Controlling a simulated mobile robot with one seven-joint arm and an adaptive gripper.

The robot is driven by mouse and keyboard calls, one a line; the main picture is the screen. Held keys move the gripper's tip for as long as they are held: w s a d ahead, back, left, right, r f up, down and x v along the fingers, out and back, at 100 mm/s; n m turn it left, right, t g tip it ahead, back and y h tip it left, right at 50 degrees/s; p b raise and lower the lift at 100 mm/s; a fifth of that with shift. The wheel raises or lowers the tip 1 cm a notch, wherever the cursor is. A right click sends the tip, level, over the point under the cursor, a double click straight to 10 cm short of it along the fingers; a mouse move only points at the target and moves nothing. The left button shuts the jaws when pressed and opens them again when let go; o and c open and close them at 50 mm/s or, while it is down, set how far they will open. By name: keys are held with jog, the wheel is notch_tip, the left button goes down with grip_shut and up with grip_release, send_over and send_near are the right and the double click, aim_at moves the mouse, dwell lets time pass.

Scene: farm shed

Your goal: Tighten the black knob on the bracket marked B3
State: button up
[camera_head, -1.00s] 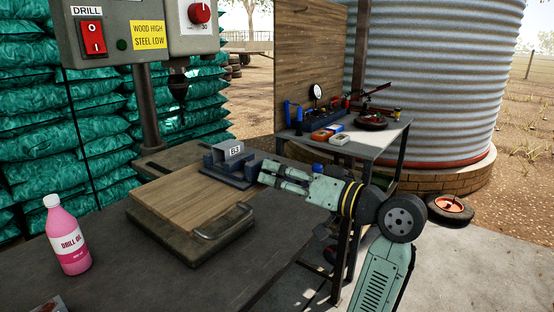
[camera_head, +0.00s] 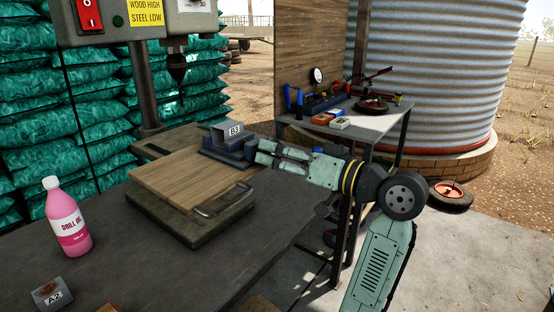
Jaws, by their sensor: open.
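The bracket marked B3 (camera_head: 232,131) is a grey metal piece. It sits in a dark vise (camera_head: 224,149) at the back right of the wooden board (camera_head: 185,178) on the drill press table. No black knob can be made out on it at this size. My gripper (camera_head: 258,152) is at the right side of the vise, pointing left, close to it. Whether its fingertips touch the vise or bracket cannot be told. The gap between the fingers is hard to see and nothing shows held in them.
A pink drill oil bottle (camera_head: 67,217) and a block marked A2 (camera_head: 51,294) stand on the bench at left. The drill chuck (camera_head: 177,68) hangs behind the board. A second table (camera_head: 368,137) with tools stands behind my arm. The bench's front middle is clear.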

jog(key=n+b, duration=0.6)
jog(key=n, duration=0.1)
jog(key=n+b, duration=0.3)
jog(key=n, duration=0.1)
jog(key=shift+f, duration=0.35)
jog(key=n+b, duration=0.2)
jog(key=n, duration=0.2)
jog(key=n+b, duration=0.2)
jog(key=n, duration=0.1)
jog(key=shift+r+n, duration=0.1)
jog(key=shift+n, duration=0.3)
jog(key=n+b, duration=0.1)
jog(key=n, duration=0.2)
jog(key=shift+n+b, duration=0.3)
jog(key=n+b, duration=0.1)
jog(key=n, duration=0.5)
jog(key=shift+r+b, duration=0.15)
jog(key=shift+b, duration=0.2)
